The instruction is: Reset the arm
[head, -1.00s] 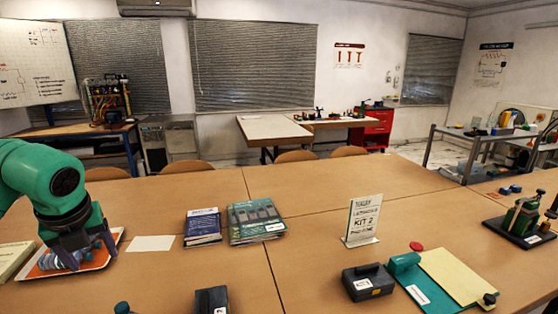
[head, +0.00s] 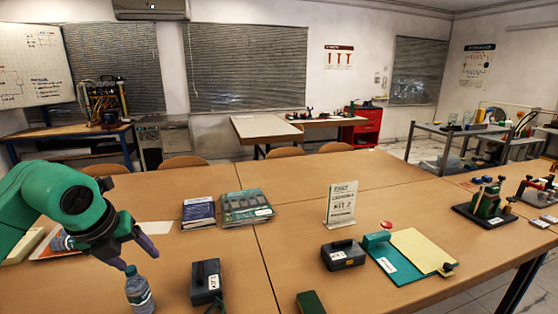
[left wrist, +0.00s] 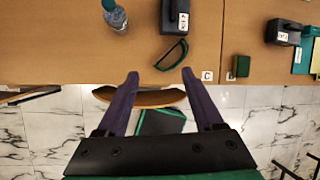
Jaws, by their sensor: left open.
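My left gripper (head: 138,262) is open and empty at the left front of the table in the head view. Its dark purple fingers point down and right, close to a clear blue-labelled bottle (head: 139,291) that stands upright. In the left wrist view my gripper (left wrist: 160,74) shows both fingers spread with nothing between them, over the table's edge in the picture. The bottle (left wrist: 115,15) is apart from the fingers there, at the top left. Another bottle (head: 62,240) lies on the tray (head: 43,250), partly hidden by my arm. My right gripper is not in view.
A black box (head: 206,281) stands right of the upright bottle. A dark loop-shaped thing (left wrist: 172,55) lies near the table edge, just beyond the fingertips in the wrist view. A chair (left wrist: 140,98) is below.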

